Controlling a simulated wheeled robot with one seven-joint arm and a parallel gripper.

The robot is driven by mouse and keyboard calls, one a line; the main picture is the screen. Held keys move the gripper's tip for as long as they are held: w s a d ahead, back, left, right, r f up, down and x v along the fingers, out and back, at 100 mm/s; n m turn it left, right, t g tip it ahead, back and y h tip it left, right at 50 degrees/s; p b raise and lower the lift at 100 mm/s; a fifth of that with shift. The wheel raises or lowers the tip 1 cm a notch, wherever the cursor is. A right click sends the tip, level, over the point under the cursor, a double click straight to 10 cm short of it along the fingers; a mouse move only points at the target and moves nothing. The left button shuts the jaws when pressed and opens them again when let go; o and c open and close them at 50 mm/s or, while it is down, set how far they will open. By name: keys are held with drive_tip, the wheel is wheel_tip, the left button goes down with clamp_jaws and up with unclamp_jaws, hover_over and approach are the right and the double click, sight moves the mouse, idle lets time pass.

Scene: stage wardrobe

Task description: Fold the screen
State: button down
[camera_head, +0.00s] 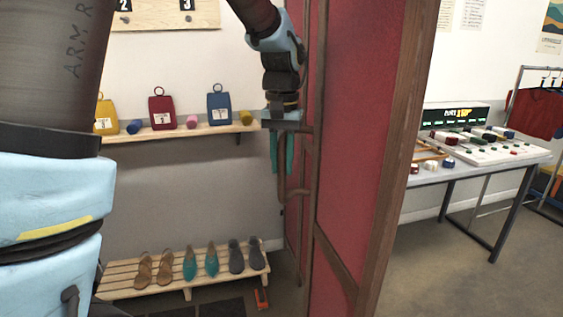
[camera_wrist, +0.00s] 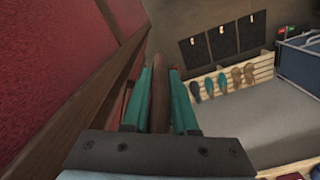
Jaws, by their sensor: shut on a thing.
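The screen (camera_head: 352,130) has red panels in dark brown wooden frames and stands upright, with its panels at an angle to each other. A vertical brown wooden handle bar (camera_head: 281,185) stands off its left panel. My gripper (camera_head: 282,152), with teal fingers pointing down, is shut on this bar. In the wrist view the bar (camera_wrist: 160,95) runs between the two teal fingers (camera_wrist: 159,112), and a red panel (camera_wrist: 45,60) with its frame fills the left side. The fingertips partly hide the bar.
A wall shelf (camera_head: 175,133) with coloured tags is left of the screen. Below it, a slatted shoe rack (camera_head: 170,275) holds several shoes. Right of the screen stand a table with a control desk (camera_head: 480,152) and a clothes rail (camera_head: 520,75). Floor (camera_head: 440,275) at the right front is clear.

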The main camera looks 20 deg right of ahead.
drive_tip(key=c, duration=0.7)
unclamp_jaws()
wheel_tip(320, 180, up, 11)
drive_tip(key=shift+f+b, duration=0.1)
drive_tip(key=shift+b, duration=0.9)
drive_tip(key=shift+c, duration=0.3)
